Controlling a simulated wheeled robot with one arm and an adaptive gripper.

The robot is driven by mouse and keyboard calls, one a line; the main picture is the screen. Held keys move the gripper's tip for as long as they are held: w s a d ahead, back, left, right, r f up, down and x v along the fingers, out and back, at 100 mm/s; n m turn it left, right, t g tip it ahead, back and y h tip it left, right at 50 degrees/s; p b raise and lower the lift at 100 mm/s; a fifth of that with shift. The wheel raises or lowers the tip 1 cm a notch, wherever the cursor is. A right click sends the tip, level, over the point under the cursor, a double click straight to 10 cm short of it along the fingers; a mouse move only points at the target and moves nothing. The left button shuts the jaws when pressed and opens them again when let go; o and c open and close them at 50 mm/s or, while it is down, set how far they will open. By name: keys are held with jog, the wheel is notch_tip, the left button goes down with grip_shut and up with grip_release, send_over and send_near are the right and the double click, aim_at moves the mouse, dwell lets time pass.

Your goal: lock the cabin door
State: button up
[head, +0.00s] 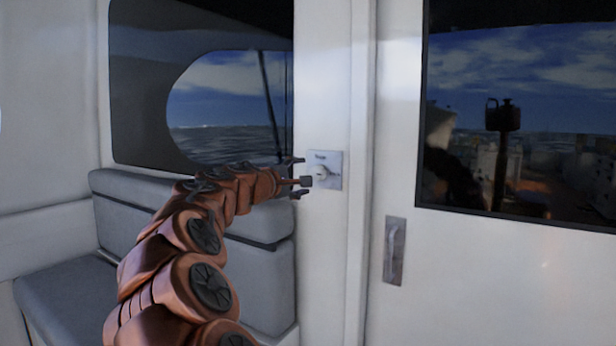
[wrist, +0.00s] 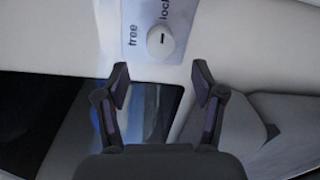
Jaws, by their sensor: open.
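The cabin door (head: 470,262) is white, with a large dark window and a grey pull handle (head: 394,250); it looks closed. Left of it, a lock plate (head: 336,160) with a round pale knob (head: 320,172) is on the white wall post. In the wrist view the knob (wrist: 161,41) shows a short dark mark, upright in the picture. The word "free" stands left of the knob and "lock" above it. My gripper (head: 296,178) is open and empty just left of the plate. In the wrist view its fingers (wrist: 160,82) are spread below the knob, apart from it.
A grey cushioned bench (head: 265,275) stands along the wall behind my arm. A window (head: 225,95) above it shows the sea. The post between the plate and the door is clear.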

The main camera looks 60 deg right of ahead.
jog(key=shift+s+a, duration=0.15)
jog(key=shift+a, duration=2.45)
jog(key=s+a+f+m+y, duration=0.2)
jog(key=s+a+f+y, duration=0.3)
jog(key=a+f, duration=0.55)
jog(key=s+a+f+m+y, duration=0.2)
jog(key=s+a+f+y, duration=0.45)
jog(key=f, duration=0.75)
jog(key=s+a+f+g+y, duration=0.15)
jog(key=s+a+f, duration=0.3)
jog(key=a, duration=0.45)
jog(key=s+a+f+n+g+y, duration=0.1)
jog(key=s+a+f+y, duration=0.1)
jog(key=s+a+f, duration=0.45)
jog(key=s+a+f+g+y, duration=0.1)
jog(key=s+a+f+y, duration=0.15)
jog(key=a, duration=0.75)
jog(key=s+p+v, duration=0.2)
jog(key=p+v, duration=0.6)
jog(key=s+a+p+v, duration=0.1)
jog(key=p+v, duration=0.8)
jog(key=shift+s+r+t, duration=0.3)
jog(key=shift+r+t, duration=0.05)
jog(key=shift+r, duration=0.3)
